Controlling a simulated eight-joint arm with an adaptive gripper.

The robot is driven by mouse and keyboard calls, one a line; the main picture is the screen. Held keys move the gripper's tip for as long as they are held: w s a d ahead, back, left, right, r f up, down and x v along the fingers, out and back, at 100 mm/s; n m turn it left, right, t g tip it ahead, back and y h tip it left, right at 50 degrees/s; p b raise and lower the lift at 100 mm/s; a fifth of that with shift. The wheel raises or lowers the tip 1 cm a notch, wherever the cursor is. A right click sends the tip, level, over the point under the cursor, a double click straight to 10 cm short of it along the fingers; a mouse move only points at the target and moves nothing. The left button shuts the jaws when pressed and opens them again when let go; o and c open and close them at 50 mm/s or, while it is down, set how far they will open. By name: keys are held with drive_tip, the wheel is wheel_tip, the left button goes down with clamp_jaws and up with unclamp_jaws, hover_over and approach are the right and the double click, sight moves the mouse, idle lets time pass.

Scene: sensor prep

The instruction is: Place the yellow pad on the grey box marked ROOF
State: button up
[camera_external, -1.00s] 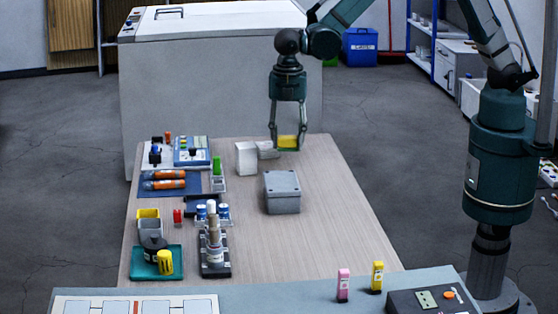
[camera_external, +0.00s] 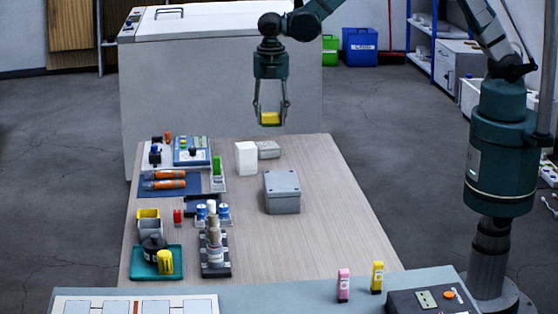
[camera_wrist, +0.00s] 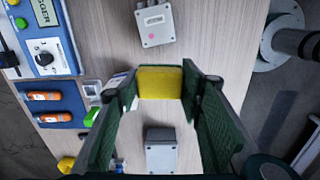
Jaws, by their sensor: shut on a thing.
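My gripper (camera_external: 270,115) is shut on the yellow pad (camera_external: 270,119) and holds it in the air above the far end of the table. The pad (camera_wrist: 160,83) also shows between the fingers in the wrist view. A larger grey box (camera_external: 282,192) stands mid-table, nearer the outside camera, and shows low in the wrist view (camera_wrist: 161,152). A smaller grey box (camera_external: 268,150) lies farther back. It shows at the top of the wrist view (camera_wrist: 152,24) with a label and a pink dot. I cannot read ROOF on either box.
A white block (camera_external: 246,158) stands beside the smaller box. The right side of the table is clear.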

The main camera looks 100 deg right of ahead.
drive_tip(key=r+p, duration=0.1)
hover_over(267, 144)
drive_tip(key=shift+d+r+n, duration=0.15)
drive_tip(key=shift+d+n, duration=0.05)
drive_tip(key=shift+n, duration=0.1)
drive_tip(key=shift+f+b, duration=0.3)
drive_tip(key=shift+f, duration=2.8)
drive_tip(key=shift+f, duration=0.1)
drive_tip(key=shift+f+b, duration=0.3)
drive_tip(key=shift+f, duration=1.5)
drive_tip(key=shift+f, duration=0.1)
drive_tip(key=o, duration=0.8)
drive_tip(key=shift+c, duration=0.2)
drive_tip(key=shift+o, duration=0.3)
